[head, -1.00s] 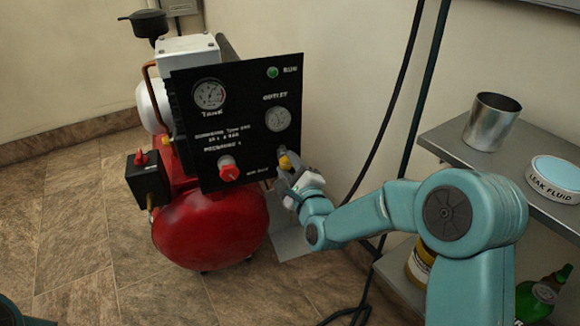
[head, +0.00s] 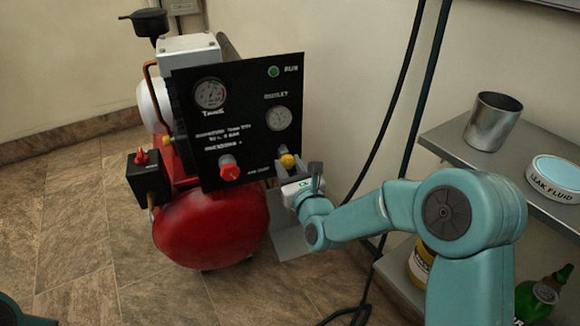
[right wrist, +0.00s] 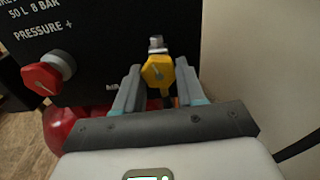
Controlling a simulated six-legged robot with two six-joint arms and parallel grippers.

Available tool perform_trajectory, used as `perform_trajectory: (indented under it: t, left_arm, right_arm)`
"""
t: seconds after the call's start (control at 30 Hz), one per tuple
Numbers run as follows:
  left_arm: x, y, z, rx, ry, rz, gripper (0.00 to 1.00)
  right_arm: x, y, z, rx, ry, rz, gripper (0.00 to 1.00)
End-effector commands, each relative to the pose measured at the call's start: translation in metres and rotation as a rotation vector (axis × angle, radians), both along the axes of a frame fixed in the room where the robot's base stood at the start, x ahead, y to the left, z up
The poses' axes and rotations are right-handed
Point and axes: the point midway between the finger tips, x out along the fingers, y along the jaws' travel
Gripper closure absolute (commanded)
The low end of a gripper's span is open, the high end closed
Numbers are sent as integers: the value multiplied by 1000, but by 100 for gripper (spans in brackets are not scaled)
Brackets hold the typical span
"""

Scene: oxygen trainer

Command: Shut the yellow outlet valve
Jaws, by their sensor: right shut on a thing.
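The yellow outlet valve (head: 287,160) sits at the lower right of the black panel (head: 240,120), below the outlet gauge (head: 278,118). In the right wrist view the yellow valve (right wrist: 157,73) lies between the two fingers, with a metal fitting just above it. My right gripper (head: 293,170) is at the valve and shut on it; it also shows in the right wrist view (right wrist: 158,68). The lower part of the valve is dark and hard to make out. My left gripper is not in view.
A red pressure knob (head: 229,168) is left of the valve. The red tank (head: 210,225) is below the panel. A metal shelf (head: 455,140) with a cup (head: 492,121) and a leak fluid tub (head: 555,178) stands at right. Dark hoses (head: 395,100) hang behind my right arm.

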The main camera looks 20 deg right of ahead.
Motion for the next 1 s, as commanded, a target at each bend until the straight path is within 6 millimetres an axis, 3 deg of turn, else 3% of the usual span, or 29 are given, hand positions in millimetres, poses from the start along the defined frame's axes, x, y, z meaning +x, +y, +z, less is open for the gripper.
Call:
perform_trajectory:
  t: [0.4,0.93,0.97,1.0]
  left_arm:
    - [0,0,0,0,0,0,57]
    - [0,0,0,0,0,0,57]
    - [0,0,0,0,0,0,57]
    - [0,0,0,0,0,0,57]
  right_arm:
    - [0,1,-1,170,8,1,91]
    - [0,1,-1,189,9,1,91]
    - [0,1,-1,189,9,1,55]
    - [0,1,-1,189,9,1,42]
